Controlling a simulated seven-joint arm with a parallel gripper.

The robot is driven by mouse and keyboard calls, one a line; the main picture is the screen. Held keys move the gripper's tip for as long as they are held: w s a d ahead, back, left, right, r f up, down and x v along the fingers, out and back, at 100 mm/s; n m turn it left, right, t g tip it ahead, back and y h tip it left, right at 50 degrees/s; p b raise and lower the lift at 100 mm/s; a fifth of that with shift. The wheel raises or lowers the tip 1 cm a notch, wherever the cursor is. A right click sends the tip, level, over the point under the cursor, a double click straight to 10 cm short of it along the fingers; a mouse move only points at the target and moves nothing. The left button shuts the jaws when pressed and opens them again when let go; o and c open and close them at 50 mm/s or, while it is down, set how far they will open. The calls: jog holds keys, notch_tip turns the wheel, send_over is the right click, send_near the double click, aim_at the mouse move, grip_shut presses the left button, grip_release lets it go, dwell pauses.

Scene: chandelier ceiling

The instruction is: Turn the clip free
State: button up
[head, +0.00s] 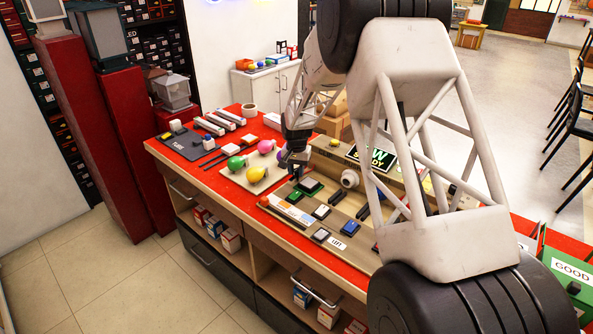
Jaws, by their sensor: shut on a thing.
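My gripper (297,174) points down over the left end of the beige display panel (268,200) on the red-topped counter. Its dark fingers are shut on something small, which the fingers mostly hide. It is probably the clip, but I cannot make out its shape or how far it is turned. The panel carries several small dark, green and blue modules, a white label strip (290,211) and a round pale fitting (350,178).
Left of my gripper, a pale board holds a green bulb (236,163), a yellow bulb (256,174) and a pink bulb (266,146). A dark tray marked TUBE (185,143) lies farther left. A green GOOD box (565,272) stands at the right. My arm hides much of the counter's right side.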

aim_at(296, 170)
jog(key=shift+r+m, duration=0.1)
jog(key=shift+m, duration=0.2)
jog(key=o, duration=0.9)
jog(key=shift+r, duration=3.85)
